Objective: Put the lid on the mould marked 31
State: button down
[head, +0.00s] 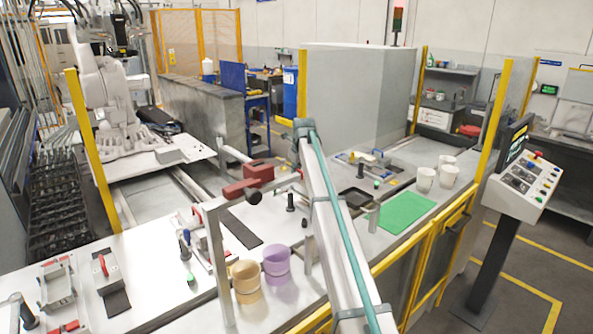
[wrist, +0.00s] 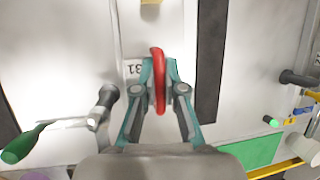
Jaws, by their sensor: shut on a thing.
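In the wrist view my gripper (wrist: 160,66) is shut on a red handle (wrist: 159,92), one teal finger on each side. The handle looks like the grip of the lid; the lid body is hard to make out below the fingers. A label reading 31 (wrist: 133,69) shows just left of the fingertips, on or beside a pale surface. I cannot tell whether the lid touches the mould. In the head view my arm crosses the centre and the gripper is not clearly seen.
A toggle clamp with a green handle (wrist: 22,145) stands left of the gripper. A dark strip (wrist: 210,60) lies to the right, with a green mat (wrist: 252,152) beyond. In the head view, cups (head: 276,264) stand near the front and another red-handled piece (head: 103,265) lies left.

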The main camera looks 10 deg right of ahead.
jog(key=shift+f, duration=0.6)
dwell(0.9)
jog(key=c, duration=1.2)
grip_release()
